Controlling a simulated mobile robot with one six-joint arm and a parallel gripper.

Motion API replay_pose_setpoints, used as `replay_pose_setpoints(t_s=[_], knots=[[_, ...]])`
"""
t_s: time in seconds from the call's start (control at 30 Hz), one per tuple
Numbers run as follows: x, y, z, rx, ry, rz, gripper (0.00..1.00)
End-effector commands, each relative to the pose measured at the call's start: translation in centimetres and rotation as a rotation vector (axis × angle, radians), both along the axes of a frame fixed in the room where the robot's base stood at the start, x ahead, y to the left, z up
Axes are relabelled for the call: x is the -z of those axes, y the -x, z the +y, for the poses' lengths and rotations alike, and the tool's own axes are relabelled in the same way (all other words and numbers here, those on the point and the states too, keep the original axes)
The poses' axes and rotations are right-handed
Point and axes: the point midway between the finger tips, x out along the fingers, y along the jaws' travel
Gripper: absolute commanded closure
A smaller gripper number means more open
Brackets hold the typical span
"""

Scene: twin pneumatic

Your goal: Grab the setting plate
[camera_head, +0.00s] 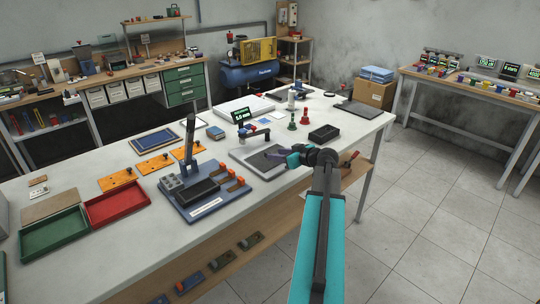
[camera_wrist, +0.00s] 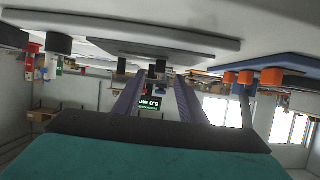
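A dark flat plate (camera_head: 257,162), which looks like the setting plate, lies on a light grey base (camera_head: 240,154) near the table's front edge. I cannot tell its identity for certain. My gripper (camera_head: 272,155) is low over the right side of this plate, its purple fingers pointing left and hiding part of it. In the wrist view, which is upside down, the dark plate (camera_wrist: 165,52) lies beyond the fingertips. My gripper (camera_wrist: 158,82) is open there, with small dark pegs (camera_wrist: 157,70) showing between the fingers. No contact is visible.
A display reading 5.0 mm (camera_head: 242,115) and a blue gauge stand (camera_head: 253,134) are just behind. A blue fixture (camera_head: 207,202) with an upright post and orange clamps is to the left.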

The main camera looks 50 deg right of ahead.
Motion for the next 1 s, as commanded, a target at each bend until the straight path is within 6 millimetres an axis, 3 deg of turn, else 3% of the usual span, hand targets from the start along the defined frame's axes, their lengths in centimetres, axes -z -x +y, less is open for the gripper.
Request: replay_pose_setpoints(t_s=[0.47, 1.0], knots=[[0.1, -0.5, -0.1, 0.001, -0.001, 0.0, 0.62], [1.9, -4.7, -0.5, 0.002, 0.0, -0.001, 0.62]])
